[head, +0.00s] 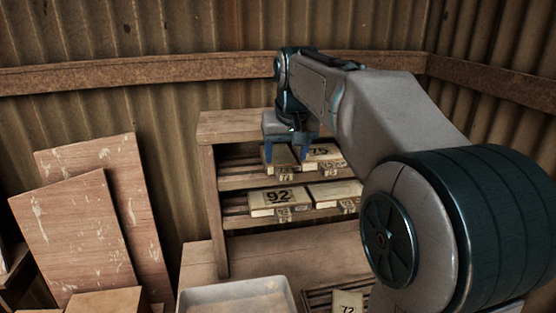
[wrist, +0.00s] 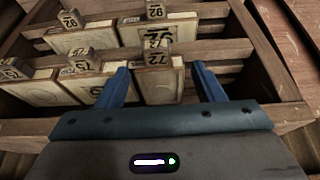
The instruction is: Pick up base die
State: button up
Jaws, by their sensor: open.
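My gripper (head: 272,153) is open at the upper shelf of the wooden rack, pointing down. In the wrist view its two blue fingers (wrist: 161,80) stand on either side of a flat, pale die (wrist: 160,88) with a wooden edge and a small block marked 72. This die (head: 281,158) is partly hidden by the fingers in the head view. I cannot tell whether the fingers touch it. Which die is the base die is not clear from the markings.
Another die (head: 322,153) lies close on the right on the same shelf. The lower shelf holds a die marked 92 (head: 275,198) and another beside it. The wooden rack (head: 209,190) has posts and slats nearby. A grey tray (head: 237,292) stands in front.

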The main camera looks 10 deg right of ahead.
aim_at(285, 172)
jog(key=shift+d+p+x, duration=0.15)
jog(key=shift+p+x, duration=0.05)
jog(key=shift+x, duration=1.5)
jog(key=shift+d+p+x, duration=0.1)
jog(key=shift+p+x, duration=0.1)
jog(key=shift+x, duration=1.55)
jog(key=shift+w+r, duration=0.1)
grip_shut()
